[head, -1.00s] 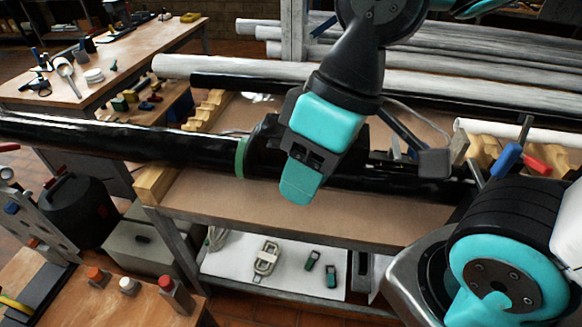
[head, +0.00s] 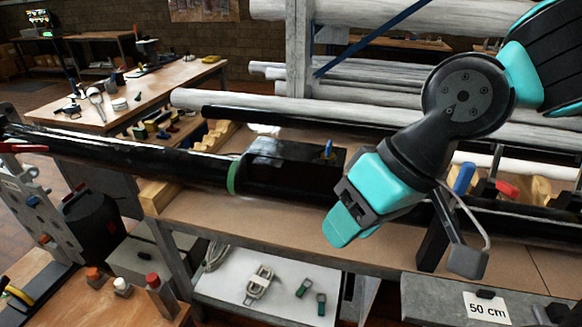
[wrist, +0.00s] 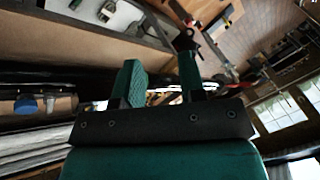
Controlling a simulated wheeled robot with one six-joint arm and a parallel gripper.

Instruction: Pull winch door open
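A long black mast (head: 130,152) lies across the bench with a green ring (head: 233,177) around it. Right of the ring is a black box-like housing (head: 290,165), with a small blue and yellow knob or latch (head: 328,150) at its right end. I take this as the winch door area; I cannot tell whether a door there is open or shut. My gripper (head: 343,226) is in front of the mast, right of and below the housing, apart from it. In the wrist view my gripper (wrist: 160,78) has its two fingers spread, with nothing between them.
Blue and red clamp handles (head: 464,178) stand right of my wrist. A grey block marked 50 cm (head: 486,306) is at lower right. The shelf below (head: 240,275) holds a shackle-like piece and small green items. White tubes (head: 300,122) lie behind the mast.

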